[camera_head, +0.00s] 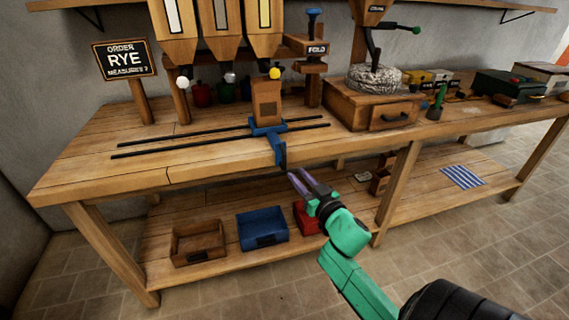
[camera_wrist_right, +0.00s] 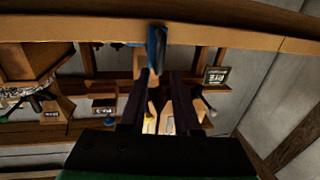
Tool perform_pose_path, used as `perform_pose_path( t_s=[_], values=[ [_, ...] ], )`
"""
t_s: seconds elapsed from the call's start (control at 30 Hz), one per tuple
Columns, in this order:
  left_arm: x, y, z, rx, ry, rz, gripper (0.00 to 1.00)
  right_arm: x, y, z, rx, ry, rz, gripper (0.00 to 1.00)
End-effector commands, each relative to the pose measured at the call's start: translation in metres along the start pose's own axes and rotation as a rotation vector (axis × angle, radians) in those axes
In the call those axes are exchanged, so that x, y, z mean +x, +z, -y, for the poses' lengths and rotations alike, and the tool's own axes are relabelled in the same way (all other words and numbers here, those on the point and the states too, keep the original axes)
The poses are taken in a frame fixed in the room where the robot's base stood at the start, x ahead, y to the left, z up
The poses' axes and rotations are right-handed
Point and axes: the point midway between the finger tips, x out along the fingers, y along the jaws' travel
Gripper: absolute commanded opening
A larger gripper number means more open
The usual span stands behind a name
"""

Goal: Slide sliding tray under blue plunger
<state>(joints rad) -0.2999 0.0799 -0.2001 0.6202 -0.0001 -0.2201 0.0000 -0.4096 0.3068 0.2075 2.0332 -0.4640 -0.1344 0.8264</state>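The blue sliding tray (camera_head: 268,127) sits on two dark rails on the bench, with a wooden box (camera_head: 267,100) on it. Its blue handle (camera_head: 279,151) hangs over the bench's front edge. The blue plunger (camera_head: 313,12) stands above the FOLD station (camera_head: 306,47), right of and behind the tray. My right gripper (camera_head: 297,175) is open, its fingertips just below and right of the handle. In the right wrist view, the handle (camera_wrist_right: 156,50) shows at the fingertips, close to the left finger; whether they touch I cannot tell. My left gripper is not in view.
The rails (camera_head: 190,146) run left and right of the tray. Hoppers (camera_head: 218,28) hang over the bench, the yellow one above the tray. A wooden mill with a drawer (camera_head: 372,110) stands right of the rails. Bins, one blue (camera_head: 262,229), sit on the lower shelf.

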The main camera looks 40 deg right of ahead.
Motion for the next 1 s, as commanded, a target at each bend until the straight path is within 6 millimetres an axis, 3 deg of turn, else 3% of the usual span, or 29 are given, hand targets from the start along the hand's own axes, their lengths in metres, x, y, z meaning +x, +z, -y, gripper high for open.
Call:
perform_pose_path(
  t_s=[0.2,0.4,0.67,0.77,1.0],
  values=[
    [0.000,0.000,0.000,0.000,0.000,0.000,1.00,0.059,-0.001,0.000,-0.002,0.000,-0.003,0.31],
    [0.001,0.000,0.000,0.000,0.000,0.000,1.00,0.087,0.000,0.000,0.000,0.000,0.000,0.31],
    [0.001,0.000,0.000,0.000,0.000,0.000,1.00,0.090,0.001,0.000,0.000,-0.001,0.001,0.31],
    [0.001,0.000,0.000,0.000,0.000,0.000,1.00,0.090,0.001,0.000,0.000,-0.001,0.001,0.00],
    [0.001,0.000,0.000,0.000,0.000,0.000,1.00,0.089,0.001,0.001,0.000,-0.001,0.001,0.00]
  ],
)
